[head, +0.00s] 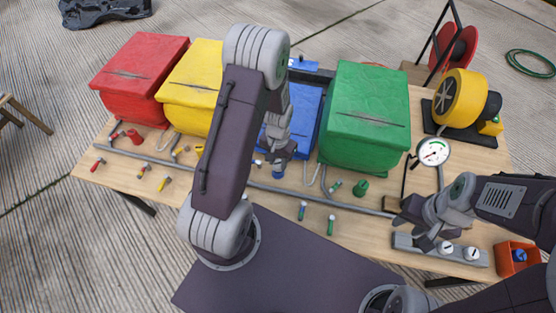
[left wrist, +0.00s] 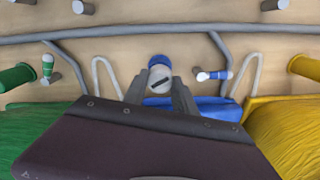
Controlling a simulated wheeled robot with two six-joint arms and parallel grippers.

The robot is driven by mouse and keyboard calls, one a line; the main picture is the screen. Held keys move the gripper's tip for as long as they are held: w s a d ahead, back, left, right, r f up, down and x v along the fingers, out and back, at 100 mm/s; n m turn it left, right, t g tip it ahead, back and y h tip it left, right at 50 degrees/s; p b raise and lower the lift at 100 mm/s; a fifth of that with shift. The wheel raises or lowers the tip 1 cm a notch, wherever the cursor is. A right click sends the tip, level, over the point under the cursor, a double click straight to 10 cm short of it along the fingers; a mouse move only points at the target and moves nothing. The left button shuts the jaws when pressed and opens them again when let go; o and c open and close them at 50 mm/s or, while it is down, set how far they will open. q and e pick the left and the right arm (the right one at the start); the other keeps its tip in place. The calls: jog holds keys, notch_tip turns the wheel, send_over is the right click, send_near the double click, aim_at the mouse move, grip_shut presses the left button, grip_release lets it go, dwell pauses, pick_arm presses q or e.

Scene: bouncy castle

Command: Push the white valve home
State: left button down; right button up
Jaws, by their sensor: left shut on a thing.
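My left gripper (head: 279,154) is in front of the blue block, above a short blue tube (head: 278,171). In the left wrist view the left gripper (left wrist: 161,90) is shut on a round white valve (left wrist: 159,77) with a dark slot in its face. The blue tube (left wrist: 158,60) shows right beside the white valve; I cannot tell how deep the valve sits in it. The white valve is hidden in the head view. My right gripper (head: 428,238) is over the grey bar at the right; its opening is unclear.
The grey bar (head: 400,240) carries two white knobs (head: 445,247). An orange bin (head: 518,256) is at the right. Red (head: 140,75), yellow (head: 192,80) and green (head: 366,110) blocks flank the blue block (head: 304,118). A grey pipe (head: 260,186) crosses the table.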

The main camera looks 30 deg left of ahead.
dwell(0.5)
pick_arm(q)
jog(key=shift+f, duration=0.25)
jog(key=shift+f, duration=0.4)
jog(key=c, duration=0.9)
grip_release()
jog(key=shift+r, duration=0.1)
notch_tip(320, 180, up, 9)
jog(key=shift+p, duration=0.8)
